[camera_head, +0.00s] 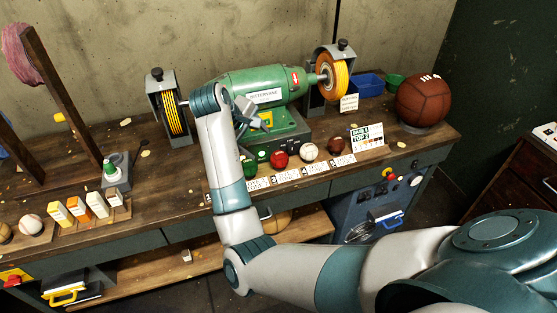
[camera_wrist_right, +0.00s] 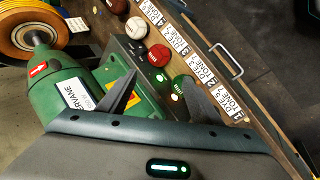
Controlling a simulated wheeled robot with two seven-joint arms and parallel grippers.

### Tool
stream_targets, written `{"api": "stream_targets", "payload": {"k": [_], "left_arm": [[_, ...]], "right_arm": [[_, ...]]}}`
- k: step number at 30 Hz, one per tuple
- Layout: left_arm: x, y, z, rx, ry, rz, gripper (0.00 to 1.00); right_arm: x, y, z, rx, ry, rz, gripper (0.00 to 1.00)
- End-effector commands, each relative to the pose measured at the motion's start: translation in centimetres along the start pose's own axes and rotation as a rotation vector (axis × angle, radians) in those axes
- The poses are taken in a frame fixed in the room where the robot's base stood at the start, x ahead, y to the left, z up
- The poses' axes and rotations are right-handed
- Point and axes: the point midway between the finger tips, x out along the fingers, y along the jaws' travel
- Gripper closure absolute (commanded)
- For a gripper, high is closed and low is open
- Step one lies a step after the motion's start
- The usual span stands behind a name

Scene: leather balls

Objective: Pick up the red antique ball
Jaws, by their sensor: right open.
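A bright red ball (camera_head: 279,158) sits in a row on the workbench, behind a white label card. It also shows in the right wrist view (camera_wrist_right: 158,55), beyond my fingertips. A darker brownish-red ball (camera_head: 336,146) sits at the right end of the row, and its edge shows at the top of the wrist view (camera_wrist_right: 118,6). A white ball (camera_head: 308,152) lies between them. A green ball (camera_head: 250,168) is at the left end, close to one finger in the wrist view (camera_wrist_right: 183,87). My right gripper (camera_head: 254,116) is open and empty, above the bench in front of the green machine. My left gripper is not in view.
The green buffing machine (camera_head: 262,84) stands close behind the gripper, with wheels on both sides. A sign card (camera_head: 367,136) and a large brown ball (camera_head: 423,99) are to the right. Small cartons (camera_head: 78,208) and a bottle stand at left.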

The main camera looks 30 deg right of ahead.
Motion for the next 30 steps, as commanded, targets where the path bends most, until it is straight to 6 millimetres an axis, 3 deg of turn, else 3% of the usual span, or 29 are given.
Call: {"api": "stream_targets", "payload": {"k": [14, 20, 30], "left_arm": [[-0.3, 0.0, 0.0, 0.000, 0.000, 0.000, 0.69], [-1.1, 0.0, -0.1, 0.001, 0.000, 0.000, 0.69], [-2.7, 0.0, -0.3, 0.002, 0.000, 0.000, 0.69]], "right_arm": [[0.7, 0.0, 0.0, -0.002, -0.002, -0.001, 0.42], [3.3, 0.1, 0.1, -0.002, -0.004, -0.002, 0.42], [9.3, 0.2, 0.1, -0.002, -0.003, -0.001, 0.42]]}}
